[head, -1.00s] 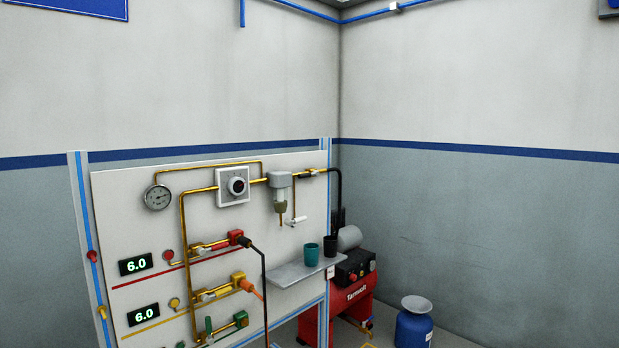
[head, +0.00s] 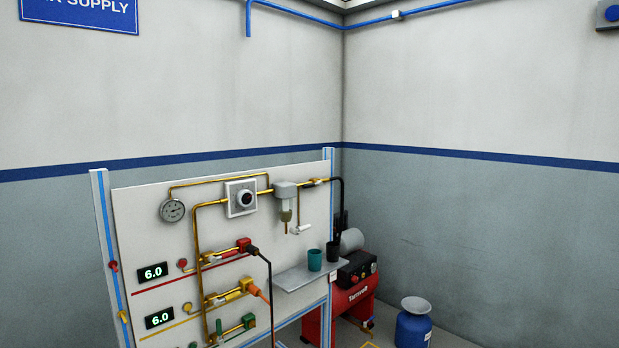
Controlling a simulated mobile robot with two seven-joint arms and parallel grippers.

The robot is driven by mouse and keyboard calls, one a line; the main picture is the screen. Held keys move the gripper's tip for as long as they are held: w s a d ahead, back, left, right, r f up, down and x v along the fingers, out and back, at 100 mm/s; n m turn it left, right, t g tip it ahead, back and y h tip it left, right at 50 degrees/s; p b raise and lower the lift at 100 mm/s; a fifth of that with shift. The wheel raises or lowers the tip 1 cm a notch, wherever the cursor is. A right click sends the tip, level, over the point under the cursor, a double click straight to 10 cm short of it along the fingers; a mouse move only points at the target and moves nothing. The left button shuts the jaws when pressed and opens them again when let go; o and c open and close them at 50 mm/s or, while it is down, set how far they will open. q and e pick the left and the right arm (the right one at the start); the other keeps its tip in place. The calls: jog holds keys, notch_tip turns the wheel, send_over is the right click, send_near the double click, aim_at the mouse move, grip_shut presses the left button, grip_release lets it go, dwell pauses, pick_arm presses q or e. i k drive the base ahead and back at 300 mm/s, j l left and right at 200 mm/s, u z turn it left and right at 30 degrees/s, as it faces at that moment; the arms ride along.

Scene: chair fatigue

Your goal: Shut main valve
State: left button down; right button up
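A white pipework panel (head: 150,215) stands in the left and middle of the head view. A small inline valve (head: 315,182) sits on the brass pipe at the panel's upper right, where a black hose joins. Its handle position is too small to tell. To its left are a filter unit (head: 286,190), a black round knob on a white square plate (head: 241,198) and a round gauge (head: 173,210). I cannot tell for sure which part is the main valve. Neither of my grippers is in view.
Red (head: 237,247), yellow (head: 240,290) and green (head: 235,329) branch valves sit lower on the panel. Two displays read 6.0. A shelf (head: 295,277) with two cups juts out. A red compressor (head: 352,296) and a blue container (head: 413,326) stand at the right.

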aim_at(311, 185)
jog(key=i+l+u, duration=0.2)
jog(key=i+l, duration=0.65)
jog(key=i+l+u, duration=0.15)
jog(key=i+l, duration=0.85)
